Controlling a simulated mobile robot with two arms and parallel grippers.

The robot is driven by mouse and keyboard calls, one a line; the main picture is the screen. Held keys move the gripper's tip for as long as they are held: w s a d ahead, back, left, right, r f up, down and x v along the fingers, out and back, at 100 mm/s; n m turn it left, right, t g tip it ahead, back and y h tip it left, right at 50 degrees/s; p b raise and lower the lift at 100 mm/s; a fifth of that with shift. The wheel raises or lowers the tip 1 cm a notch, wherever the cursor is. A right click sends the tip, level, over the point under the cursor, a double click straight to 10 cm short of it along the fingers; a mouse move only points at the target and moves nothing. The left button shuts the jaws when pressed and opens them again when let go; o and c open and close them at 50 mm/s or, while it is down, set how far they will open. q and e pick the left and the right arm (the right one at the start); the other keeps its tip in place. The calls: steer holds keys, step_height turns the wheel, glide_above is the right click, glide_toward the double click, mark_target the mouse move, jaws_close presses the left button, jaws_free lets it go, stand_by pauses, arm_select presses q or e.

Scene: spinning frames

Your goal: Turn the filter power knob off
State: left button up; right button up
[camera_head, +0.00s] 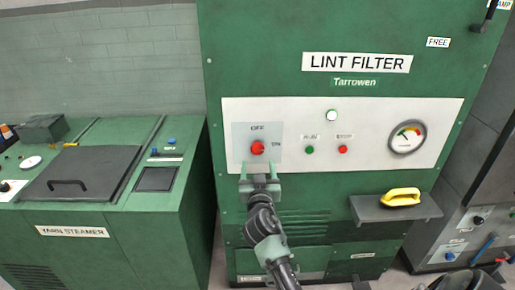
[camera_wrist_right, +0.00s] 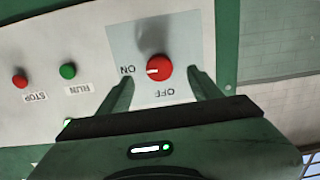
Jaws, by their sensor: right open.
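The red filter power knob (camera_head: 257,147) sits on a grey plate on the pale panel of the green lint filter cabinet. OFF is printed above it and ON to its right. In the right wrist view, which is turned over, the knob (camera_wrist_right: 159,68) has a white mark pointing to the ON label. My right gripper (camera_head: 260,173) is just below and in front of the knob in the head view. In the wrist view its open fingers (camera_wrist_right: 162,78) lie to either side of the knob, with visible gaps. My left gripper is not in view.
A green run button (camera_head: 309,150), a red stop button (camera_head: 343,149), a white lamp (camera_head: 332,115) and a gauge (camera_head: 407,137) are right of the knob. A shelf (camera_head: 425,208) with a yellow-handled object (camera_head: 401,196) juts out lower right. The yarn steamer (camera_head: 150,225) stands left.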

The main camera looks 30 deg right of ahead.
mark_target(258, 151)
steer(key=x, duration=0.5)
steer(key=p+x, duration=0.1)
steer(key=x, duration=0.1)
steer(key=shift+w+d+r, duration=0.25)
steer(key=shift+d+r, duration=0.05)
steer(key=shift+c, duration=0.4)
steer(key=c, duration=1.3)
